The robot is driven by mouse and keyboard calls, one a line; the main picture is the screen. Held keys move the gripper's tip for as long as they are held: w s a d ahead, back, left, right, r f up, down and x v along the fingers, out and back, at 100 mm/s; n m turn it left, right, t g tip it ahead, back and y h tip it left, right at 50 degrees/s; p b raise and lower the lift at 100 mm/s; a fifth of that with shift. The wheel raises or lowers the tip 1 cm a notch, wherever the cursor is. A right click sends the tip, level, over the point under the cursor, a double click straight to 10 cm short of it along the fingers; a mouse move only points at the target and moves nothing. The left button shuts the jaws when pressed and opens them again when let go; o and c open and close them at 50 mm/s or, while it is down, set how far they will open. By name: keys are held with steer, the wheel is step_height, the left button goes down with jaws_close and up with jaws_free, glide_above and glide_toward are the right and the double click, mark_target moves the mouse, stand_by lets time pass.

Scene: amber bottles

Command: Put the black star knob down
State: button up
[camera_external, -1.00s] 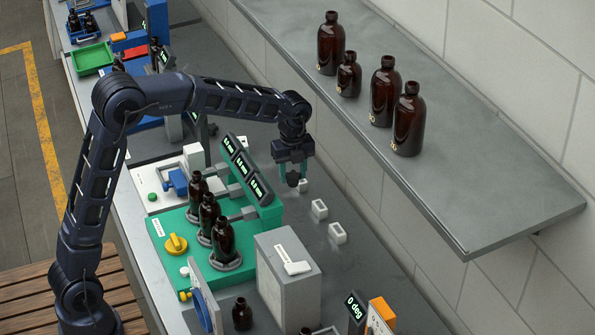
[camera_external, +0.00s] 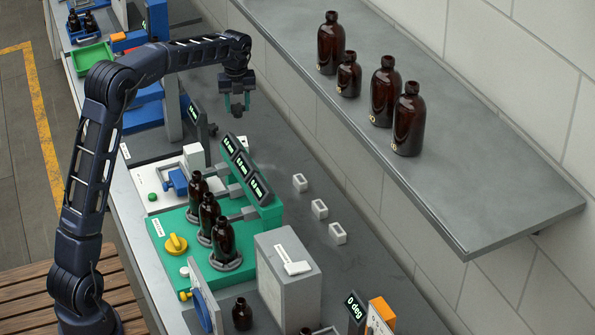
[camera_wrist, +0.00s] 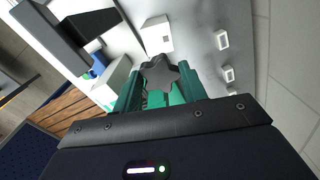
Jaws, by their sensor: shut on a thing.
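The black star knob (camera_wrist: 160,73) is held between the green fingers of my gripper (camera_wrist: 160,92) in the wrist view. In the external view, my gripper (camera_external: 237,103) hangs pointing down above the grey bench, and the dark knob (camera_external: 237,113) shows small at its fingertips. The gripper is shut on the knob. The knob appears to be in the air, clear of the bench; its exact height is hard to tell.
Several small white blocks (camera_external: 319,209) stand on the bench (camera_external: 355,262) by the wall. A green fixture (camera_external: 180,240) holds amber bottles (camera_external: 224,240) and small displays. A dark upright display (camera_external: 197,125) stands left of my gripper. A shelf (camera_external: 480,200) bears more bottles.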

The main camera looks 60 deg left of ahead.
steer(key=shift+s+a+f, duration=0.1)
steer(key=shift+a+f, duration=0.05)
steer(key=shift+a, duration=0.1)
steer(key=shift+f, duration=4.8)
steer(key=shift+f, duration=0.1)
steer(key=o, duration=1)
steer(key=shift+c, duration=0.2)
